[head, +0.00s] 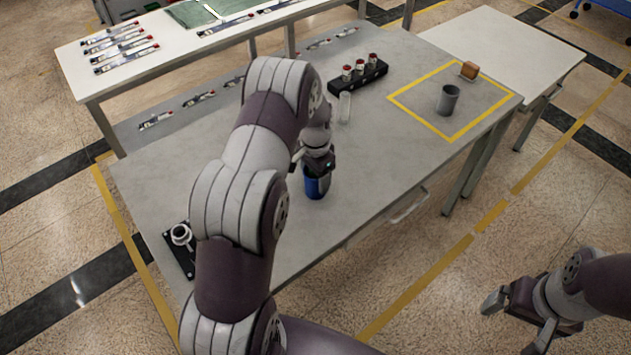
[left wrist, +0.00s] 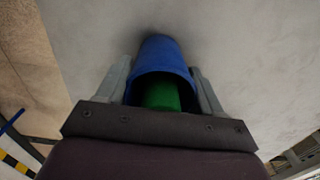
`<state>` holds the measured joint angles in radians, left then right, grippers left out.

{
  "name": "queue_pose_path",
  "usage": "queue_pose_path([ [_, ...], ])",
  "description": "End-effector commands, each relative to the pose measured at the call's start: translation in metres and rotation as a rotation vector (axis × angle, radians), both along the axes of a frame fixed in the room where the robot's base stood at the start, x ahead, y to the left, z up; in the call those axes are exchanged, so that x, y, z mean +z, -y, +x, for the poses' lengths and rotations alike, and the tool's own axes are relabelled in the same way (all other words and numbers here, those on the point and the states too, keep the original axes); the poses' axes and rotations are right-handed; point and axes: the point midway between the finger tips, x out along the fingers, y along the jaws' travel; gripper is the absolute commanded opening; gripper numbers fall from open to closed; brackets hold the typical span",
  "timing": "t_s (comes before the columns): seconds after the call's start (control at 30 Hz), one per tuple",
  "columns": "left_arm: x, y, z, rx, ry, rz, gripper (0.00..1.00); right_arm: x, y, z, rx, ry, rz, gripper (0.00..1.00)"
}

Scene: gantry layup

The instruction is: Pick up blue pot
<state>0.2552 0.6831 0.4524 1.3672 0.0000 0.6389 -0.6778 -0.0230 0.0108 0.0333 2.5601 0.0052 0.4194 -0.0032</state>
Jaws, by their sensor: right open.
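The blue pot (head: 317,183) is near the middle front of the grey table, below my left gripper (head: 318,170). In the left wrist view the blue pot (left wrist: 158,62) sits between the two fingers, which lie against its sides. Something green (left wrist: 160,96) shows inside its open mouth. I cannot tell whether the pot's base touches the table. My right gripper (head: 515,318) is open and empty, over the floor at the lower right.
The table (head: 270,225) around the pot is clear.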

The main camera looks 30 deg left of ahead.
Motion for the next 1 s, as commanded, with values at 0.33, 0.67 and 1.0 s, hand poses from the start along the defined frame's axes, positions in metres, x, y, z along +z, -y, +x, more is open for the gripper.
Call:
queue_pose_path([
  [0.33, 0.002, 0.000, 0.000, 0.000, 0.001, 0.001, 0.37, 0.000, 0.000, 0.000, 0.000, 0.000, 0.000, 0.95],
  [0.67, 0.027, 0.000, 0.001, 0.000, 0.004, 0.001, 0.36, -0.005, 0.000, 0.000, 0.000, 0.000, 0.000, 0.95],
  [1.0, 0.054, 0.020, 0.015, -0.004, 0.004, 0.001, 0.36, -0.011, 0.000, 0.000, 0.000, 0.000, 0.000, 0.95],
])
